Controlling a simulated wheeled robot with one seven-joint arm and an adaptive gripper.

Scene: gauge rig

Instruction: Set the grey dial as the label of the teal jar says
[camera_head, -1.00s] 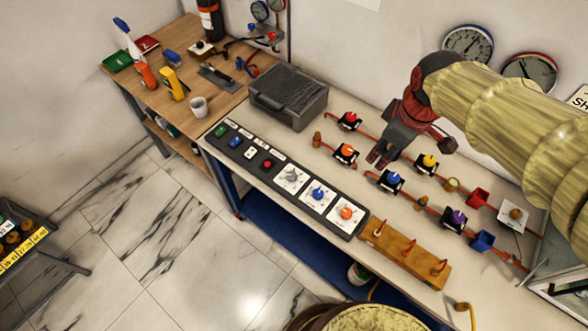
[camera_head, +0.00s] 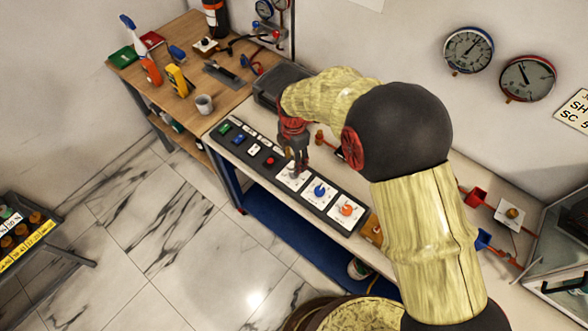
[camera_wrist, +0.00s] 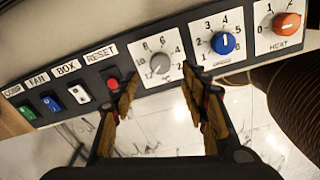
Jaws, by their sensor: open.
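The grey dial (camera_wrist: 160,63) sits on a white numbered plate on the dark control panel (camera_wrist: 70,85); its exact setting is too small to read. My gripper (camera_wrist: 160,86) is open and empty, its two fingers spread on either side of the dial's line in the wrist view, with the dial beyond their tips. In the head view my gripper (camera_head: 295,170) is over the grey dial's plate (camera_head: 287,184) and mostly hides the dial. I cannot pick out the teal jar or read its label in either view.
A blue dial (camera_wrist: 223,42) and an orange dial (camera_wrist: 287,23) sit right of the grey one. A red reset button (camera_wrist: 113,83) and several switches are to its left. A dark case (camera_head: 270,86) stands behind. A rack with labelled jars (camera_head: 25,235) is at far left.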

